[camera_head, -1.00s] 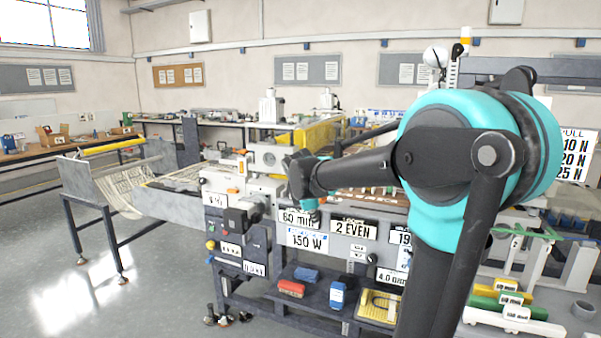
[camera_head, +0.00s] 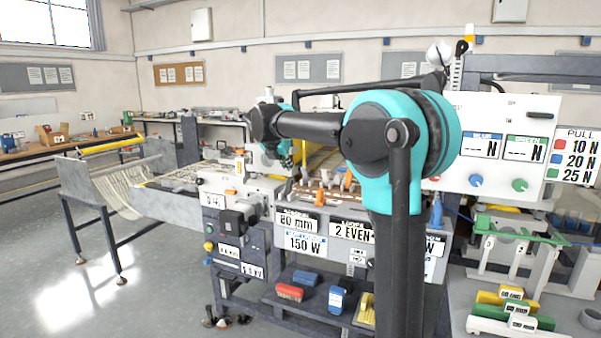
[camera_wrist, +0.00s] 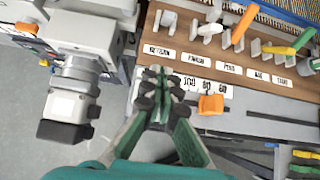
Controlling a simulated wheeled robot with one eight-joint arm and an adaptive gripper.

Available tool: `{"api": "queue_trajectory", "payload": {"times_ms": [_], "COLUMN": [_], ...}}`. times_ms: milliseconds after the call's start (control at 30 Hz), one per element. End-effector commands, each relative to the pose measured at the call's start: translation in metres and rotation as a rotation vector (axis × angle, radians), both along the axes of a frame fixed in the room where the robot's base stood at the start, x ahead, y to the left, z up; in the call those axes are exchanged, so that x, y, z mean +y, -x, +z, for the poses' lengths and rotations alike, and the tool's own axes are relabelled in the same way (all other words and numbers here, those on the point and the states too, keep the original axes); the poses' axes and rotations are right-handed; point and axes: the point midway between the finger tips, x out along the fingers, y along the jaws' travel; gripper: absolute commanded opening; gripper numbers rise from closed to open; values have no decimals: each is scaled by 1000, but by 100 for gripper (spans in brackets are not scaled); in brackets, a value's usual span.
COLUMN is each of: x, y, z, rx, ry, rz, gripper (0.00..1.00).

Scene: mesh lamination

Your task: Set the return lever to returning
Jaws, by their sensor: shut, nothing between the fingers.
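The leftmost label (camera_wrist: 158,51) is blurred and seems to read RETURN. In the head view my arm reaches over the machine and hides part of the lever row.
An orange slider block (camera_wrist: 211,104) sits on a scale right of my fingers. A grey motor housing (camera_wrist: 82,45) stands close on the left.

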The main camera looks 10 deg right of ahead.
Motion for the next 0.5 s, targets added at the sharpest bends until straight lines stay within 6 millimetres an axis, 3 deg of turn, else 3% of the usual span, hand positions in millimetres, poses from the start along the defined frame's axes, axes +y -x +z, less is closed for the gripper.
{"api": "queue_trajectory", "payload": {"times_ms": [267, 500], "x": [-2, -15], "y": [-3, -24], "z": [-4, -29], "rx": [-1, -1], "ry": [-1, -2], "rz": [-3, -4], "gripper": [0, 0]}}
